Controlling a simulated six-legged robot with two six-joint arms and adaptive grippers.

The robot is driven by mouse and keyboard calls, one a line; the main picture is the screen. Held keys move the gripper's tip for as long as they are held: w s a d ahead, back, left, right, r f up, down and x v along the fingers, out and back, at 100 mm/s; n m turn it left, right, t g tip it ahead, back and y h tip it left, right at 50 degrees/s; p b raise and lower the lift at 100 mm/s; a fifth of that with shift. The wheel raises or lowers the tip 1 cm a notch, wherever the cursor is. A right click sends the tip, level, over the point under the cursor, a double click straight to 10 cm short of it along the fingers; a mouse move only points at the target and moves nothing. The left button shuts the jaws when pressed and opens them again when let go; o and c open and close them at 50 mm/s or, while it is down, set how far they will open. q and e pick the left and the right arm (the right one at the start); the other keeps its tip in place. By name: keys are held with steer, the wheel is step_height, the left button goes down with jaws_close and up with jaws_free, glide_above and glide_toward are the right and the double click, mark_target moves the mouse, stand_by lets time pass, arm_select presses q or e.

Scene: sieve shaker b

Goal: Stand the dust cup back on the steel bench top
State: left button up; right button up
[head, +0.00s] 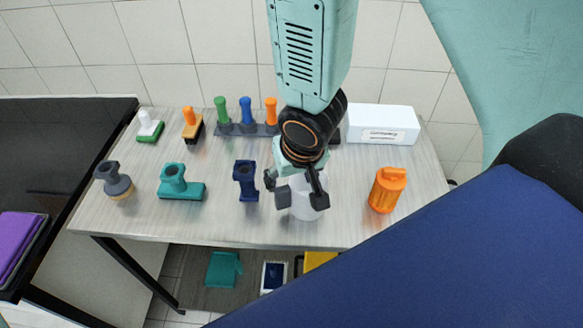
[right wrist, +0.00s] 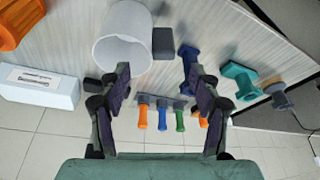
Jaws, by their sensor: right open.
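The dust cup, a white open-topped cup (head: 308,208), appears upright on the pale steel bench top (head: 220,222), near its front edge. In the right wrist view the cup (right wrist: 124,40) shows its open rim toward the camera, at upper left. My right gripper (head: 301,198) is open, over and in front of the cup in the head view, hiding part of it. In the right wrist view, the left finger of my right gripper (right wrist: 158,74) overlaps the cup's lower rim; the space between the fingers is empty. Whether a finger touches the cup cannot be told. My left gripper is not in view.
An orange container (head: 386,192) stands right of the cup, a dark blue tool (head: 246,182) left. A white box (head: 383,124) and handled brushes line the back. A dark block (right wrist: 163,43) sits beside the cup in the wrist view. Bare bench lies between the objects.

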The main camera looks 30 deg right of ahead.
steer(key=shift+s+r, duration=0.15)
steer(key=shift+s, duration=0.05)
steer(key=s+d+f+g, duration=0.1)
steer(key=s+f+g, duration=0.1)
steer(key=s+f, duration=0.6)
steer(key=s+d+f+n+g, duration=0.1)
steer(key=s+f, duration=0.8)
steer(key=s, duration=0.5)
steer(key=shift+n+g, duration=0.3)
steer(key=shift+g, duration=0.1)
steer(key=shift+w+d+f, duration=0.1)
steer(key=shift+d, duration=0.05)
